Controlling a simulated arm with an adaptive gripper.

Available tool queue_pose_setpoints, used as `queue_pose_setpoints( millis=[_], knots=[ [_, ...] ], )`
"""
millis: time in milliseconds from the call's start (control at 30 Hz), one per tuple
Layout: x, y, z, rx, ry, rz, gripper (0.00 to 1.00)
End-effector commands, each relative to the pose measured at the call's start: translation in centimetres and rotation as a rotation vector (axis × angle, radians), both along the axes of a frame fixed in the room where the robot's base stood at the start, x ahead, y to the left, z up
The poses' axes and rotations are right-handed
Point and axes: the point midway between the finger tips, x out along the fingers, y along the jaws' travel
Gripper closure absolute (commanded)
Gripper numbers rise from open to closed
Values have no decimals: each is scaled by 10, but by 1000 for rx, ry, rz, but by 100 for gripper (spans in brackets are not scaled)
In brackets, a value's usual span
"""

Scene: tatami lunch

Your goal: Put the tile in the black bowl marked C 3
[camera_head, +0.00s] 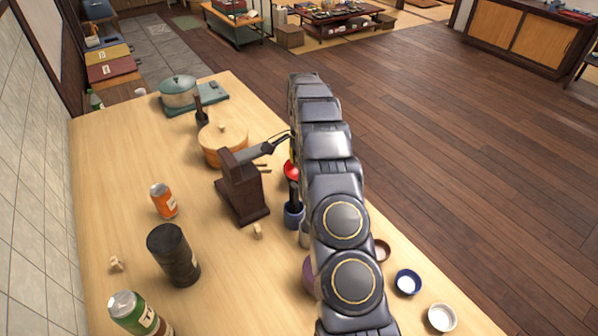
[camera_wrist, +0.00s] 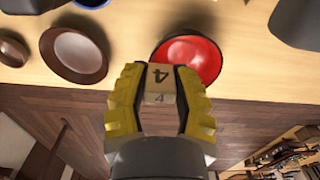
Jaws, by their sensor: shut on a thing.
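My gripper (camera_wrist: 160,95) has yellow ridged fingers and is shut on a small beige tile (camera_wrist: 159,77), one finger on each side of it. A black "4" shows on one tile face and another, fainter figure on the face below. In the wrist view the tile is in front of the edge of a red bowl (camera_wrist: 190,58); I cannot tell the gap. In the head view my arm hides the gripper and tile. I cannot make out a black bowl marked C 3 in either view.
The wrist view shows a brown bowl (camera_wrist: 75,53) and a darker bowl (camera_wrist: 13,48) at left. The table (camera_head: 120,190) carries a dark canister (camera_head: 173,256), an orange can (camera_head: 163,201), a dark wooden stand (camera_head: 241,188), a blue-rimmed bowl (camera_head: 407,282) and a white bowl (camera_head: 441,317).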

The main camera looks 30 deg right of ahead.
Motion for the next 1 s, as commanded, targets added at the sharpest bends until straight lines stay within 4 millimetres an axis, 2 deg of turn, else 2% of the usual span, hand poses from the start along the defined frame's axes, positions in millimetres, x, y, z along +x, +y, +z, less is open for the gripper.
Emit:
queue_pose_setpoints(
  millis=[333,533,967,1000],
  knots=[
    [10,-5,-15,1,2,0,86],
    [9,-5,-43,1,2,-1,86],
    [10,-4,-49,1,1,0,86],
    [10,-5,-48,1,1,-1,56]
  ],
)
